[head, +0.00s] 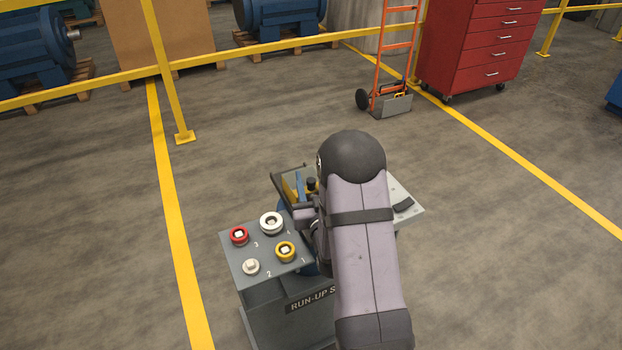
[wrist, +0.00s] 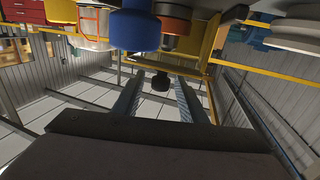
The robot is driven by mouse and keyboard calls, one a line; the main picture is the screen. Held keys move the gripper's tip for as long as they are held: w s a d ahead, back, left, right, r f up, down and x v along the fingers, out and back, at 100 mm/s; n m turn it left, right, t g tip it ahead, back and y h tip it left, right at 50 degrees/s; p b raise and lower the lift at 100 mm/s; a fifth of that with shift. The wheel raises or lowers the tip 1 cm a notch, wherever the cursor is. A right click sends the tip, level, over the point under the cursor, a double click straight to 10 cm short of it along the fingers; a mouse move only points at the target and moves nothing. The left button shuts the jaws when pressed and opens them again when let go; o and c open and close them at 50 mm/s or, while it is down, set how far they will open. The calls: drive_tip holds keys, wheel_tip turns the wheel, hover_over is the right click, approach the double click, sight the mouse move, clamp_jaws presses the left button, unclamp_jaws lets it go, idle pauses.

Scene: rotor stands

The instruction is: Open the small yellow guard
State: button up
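In the head view, a small yellow guard (head: 290,188) shows on the stand behind the front console, partly hidden by my arm. In the wrist view a yellow panel (wrist: 212,42), which looks like the guard, lies beyond my right finger. A dark round knob (wrist: 160,82) shows close to it, between the lines of my fingers. My gripper (wrist: 159,78) has its two fingers apart, with a gap on each side of the knob. I cannot tell whether the fingertips reach around the knob.
A blue cylinder (wrist: 133,28) and an orange part (wrist: 174,22) crowd the wrist view's top. Floor around the stand is clear.

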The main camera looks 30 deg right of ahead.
sight(305, 172)
clamp_jaws()
drive_tip(key=shift+w+b, duration=0.7)
drive_tip(key=shift+w, duration=1.1)
unclamp_jaws()
drive_tip(key=shift+s, duration=0.15)
drive_tip(key=shift+s+a+f, duration=0.1)
drive_tip(key=shift+s+a, duration=0.05)
drive_tip(key=shift+s, duration=0.35)
drive_tip(key=shift+b+v, duration=1.1)
drive_tip(key=shift+v, duration=1.95)
